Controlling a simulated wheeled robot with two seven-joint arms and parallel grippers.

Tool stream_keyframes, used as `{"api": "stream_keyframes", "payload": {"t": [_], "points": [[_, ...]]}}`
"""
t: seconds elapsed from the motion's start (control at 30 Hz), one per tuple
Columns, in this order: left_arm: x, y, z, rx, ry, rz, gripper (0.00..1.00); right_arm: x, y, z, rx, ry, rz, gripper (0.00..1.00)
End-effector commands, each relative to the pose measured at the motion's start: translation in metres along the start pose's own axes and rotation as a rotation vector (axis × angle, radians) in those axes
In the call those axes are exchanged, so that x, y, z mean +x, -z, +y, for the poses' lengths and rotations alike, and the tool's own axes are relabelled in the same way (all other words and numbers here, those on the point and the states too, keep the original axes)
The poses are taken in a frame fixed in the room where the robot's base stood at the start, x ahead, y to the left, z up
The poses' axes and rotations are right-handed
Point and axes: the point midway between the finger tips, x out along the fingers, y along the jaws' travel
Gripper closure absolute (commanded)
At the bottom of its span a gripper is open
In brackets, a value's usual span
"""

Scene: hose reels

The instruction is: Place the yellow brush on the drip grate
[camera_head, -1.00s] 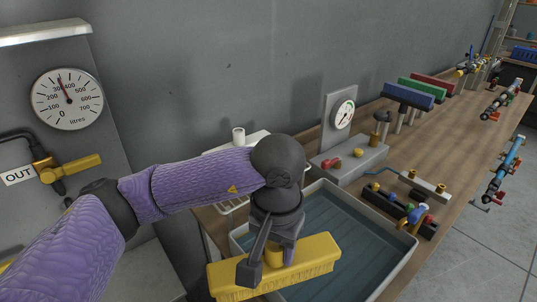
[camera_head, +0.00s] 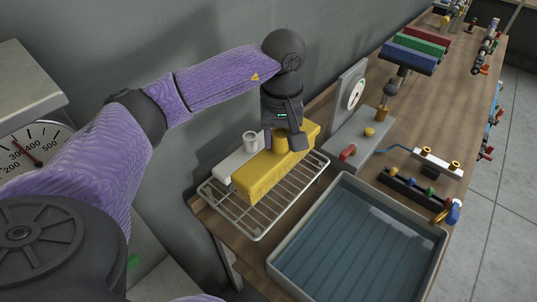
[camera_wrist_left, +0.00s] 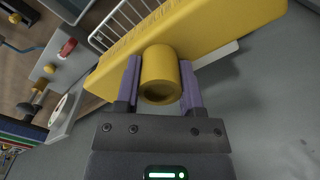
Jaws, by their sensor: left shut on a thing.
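The yellow brush (camera_head: 268,172) is a long block with a short round handle. My left gripper (camera_head: 284,140) is shut on that handle and holds the brush over the drip grate (camera_head: 281,207), a white wire rack at the near left end of the bench. In the left wrist view the brush (camera_wrist_left: 185,38) stretches across the top, its round handle between my two fingers (camera_wrist_left: 160,82). Part of the drip grate (camera_wrist_left: 115,25) shows behind it. I cannot tell whether the brush touches the wires. My right gripper is not in view.
A grey tray of water (camera_head: 357,243) stands right of the grate. A white block with a round fitting (camera_head: 237,158) is behind the brush by the wall. A gauge stand (camera_head: 352,97) and a valve manifold (camera_head: 420,190) are farther right.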

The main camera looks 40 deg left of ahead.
Motion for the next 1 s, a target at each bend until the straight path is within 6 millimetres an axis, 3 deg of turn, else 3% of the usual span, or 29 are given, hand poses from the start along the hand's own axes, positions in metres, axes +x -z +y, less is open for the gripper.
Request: {"api": "stream_keyframes", "payload": {"t": [0.2, 0.47, 0.8, 0.83, 1.0], "points": [[0.051, 0.0, -0.002, -0.011, 0.005, -0.005, 1.0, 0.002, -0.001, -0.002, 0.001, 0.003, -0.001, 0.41], [0.094, 0.0, -0.001, -0.01, 0.003, -0.004, 1.0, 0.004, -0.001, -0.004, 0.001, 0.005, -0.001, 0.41], [0.101, 0.001, -0.001, -0.008, 0.002, 0.0, 1.0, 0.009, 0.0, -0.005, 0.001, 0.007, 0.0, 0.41], [0.1, 0.001, -0.001, -0.008, 0.002, -0.001, 0.46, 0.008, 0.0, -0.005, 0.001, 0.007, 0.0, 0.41], [0.099, 0.001, -0.001, -0.008, 0.002, -0.001, 0.15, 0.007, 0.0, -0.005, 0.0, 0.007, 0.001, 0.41]]}}
